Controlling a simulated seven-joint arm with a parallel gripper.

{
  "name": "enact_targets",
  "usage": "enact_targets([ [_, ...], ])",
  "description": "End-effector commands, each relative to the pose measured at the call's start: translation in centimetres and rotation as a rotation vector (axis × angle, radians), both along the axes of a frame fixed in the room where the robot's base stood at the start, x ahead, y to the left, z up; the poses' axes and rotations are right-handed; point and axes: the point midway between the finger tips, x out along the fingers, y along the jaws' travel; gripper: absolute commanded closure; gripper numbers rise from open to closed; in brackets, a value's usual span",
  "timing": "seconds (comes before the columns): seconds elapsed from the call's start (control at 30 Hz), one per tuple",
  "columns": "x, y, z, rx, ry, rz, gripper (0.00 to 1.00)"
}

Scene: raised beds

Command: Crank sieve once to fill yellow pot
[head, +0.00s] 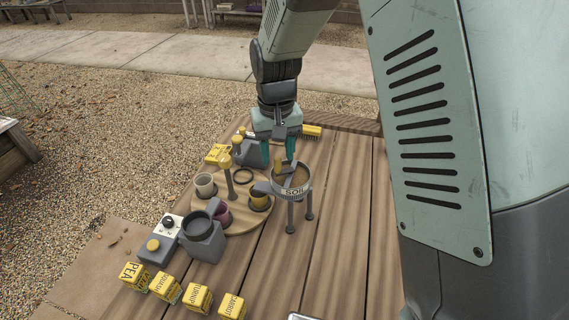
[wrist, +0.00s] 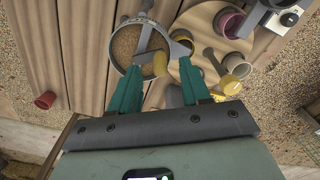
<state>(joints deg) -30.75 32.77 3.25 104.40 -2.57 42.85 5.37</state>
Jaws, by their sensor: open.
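The grey sieve (head: 292,192), marked SOIL, stands on thin legs and holds brown soil. Whether a finger touches the knob I cannot tell. The yellow pot (head: 259,203) sits on the round wooden turntable (head: 240,222), left of the sieve under its grey chute (wrist: 214,61). Its inside is mostly hidden.
A cream pot (head: 205,186), a purple pot (head: 220,213) and an upright post (head: 230,182) are on the turntable. A grey stand with a dark cup (head: 203,238) and several yellow seed blocks (head: 166,287) stand nearer.

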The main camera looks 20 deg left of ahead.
Motion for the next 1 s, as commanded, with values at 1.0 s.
enact_targets([
  [1.0,0.0,0.0,4.8,0.0,0.001,0.0,0.53],
])
